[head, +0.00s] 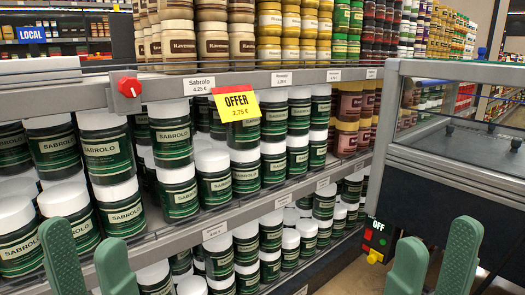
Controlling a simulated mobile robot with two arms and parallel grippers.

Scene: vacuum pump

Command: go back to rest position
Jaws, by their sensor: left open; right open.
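My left gripper (80,238) is at the bottom left of the head view. Its two green fingers stand apart with nothing between them, in front of the lower shelves of jars. My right gripper (437,238) is at the bottom right. Its two green fingers are also spread and empty, in front of the grey machine's lower part. Both grippers point upward in the picture, and their bases are cut off by the bottom edge.
Shelves (300,78) hold rows of green Sabrolo jars (124,206). A red knob (129,87) and a yellow offer tag (237,104) are on the upper shelf edge. A grey machine (455,165) with an OFF sign (377,225) stands at right.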

